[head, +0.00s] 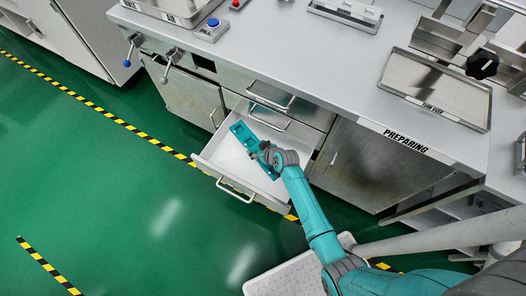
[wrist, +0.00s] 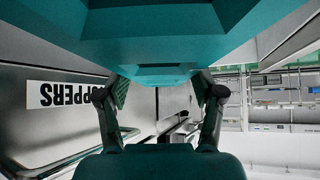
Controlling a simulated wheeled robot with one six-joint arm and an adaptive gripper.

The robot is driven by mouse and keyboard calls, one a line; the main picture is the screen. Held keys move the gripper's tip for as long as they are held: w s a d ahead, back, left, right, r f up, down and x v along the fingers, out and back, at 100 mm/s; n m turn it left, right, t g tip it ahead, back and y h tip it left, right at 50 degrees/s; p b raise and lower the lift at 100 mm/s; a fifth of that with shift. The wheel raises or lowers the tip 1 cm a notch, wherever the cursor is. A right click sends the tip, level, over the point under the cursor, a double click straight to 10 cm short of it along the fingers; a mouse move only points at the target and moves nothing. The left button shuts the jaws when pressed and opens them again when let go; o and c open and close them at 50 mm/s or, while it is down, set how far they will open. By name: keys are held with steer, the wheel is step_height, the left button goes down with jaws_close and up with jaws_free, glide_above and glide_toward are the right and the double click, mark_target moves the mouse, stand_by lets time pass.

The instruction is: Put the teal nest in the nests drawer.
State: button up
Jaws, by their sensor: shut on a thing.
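The teal nest (head: 240,131), a flat teal piece with openings, is over an open drawer (head: 218,152) with a pale, otherwise bare inside. My gripper (head: 262,153) is shut on the nest near its right end. In the wrist view the nest (wrist: 155,45) fills the top, between my gripper's two fingers (wrist: 160,95). I cannot tell whether the nest touches the drawer floor. No label shows on the open drawer in the head view.
Shut drawer fronts with handles (head: 270,97) lie just behind. A label ending in "OPPERS" (wrist: 65,94) shows upside down in the wrist view. The counter (head: 300,60) above holds a flat tray (head: 436,88) and a blue button box (head: 212,30). Green floor lies open at left.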

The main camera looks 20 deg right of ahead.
steer(key=shift+f, duration=6.1)
steer(key=shift+f, duration=0.15)
steer(key=o, duration=1.3)
steer(key=shift+v, duration=3.85)
steer(key=shift+w, duration=0.1)
